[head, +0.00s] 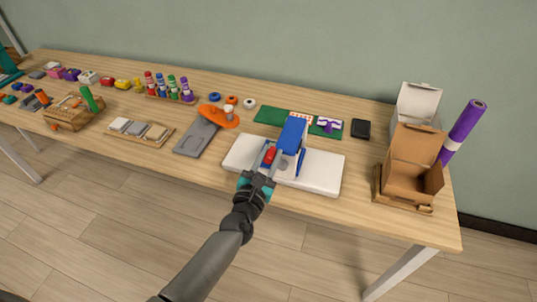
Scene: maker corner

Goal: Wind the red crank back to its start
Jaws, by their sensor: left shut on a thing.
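The red crank (269,155) is a small red handle at the left side of a blue upright device (293,135). The device stands on a white base plate (320,175) near the front edge of the table. My left gripper (263,168) is at the crank, with its fingers shut on the red handle. The fingers and wrist hide the lower part of the crank. My right gripper is not in view.
A grey board with an orange disc (218,117) lies left of the device. A green mat (270,117) and a black box (360,129) lie behind it. An open cardboard box (411,178) stands to the right. The wooden table (365,185) is bare between the plate and that box.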

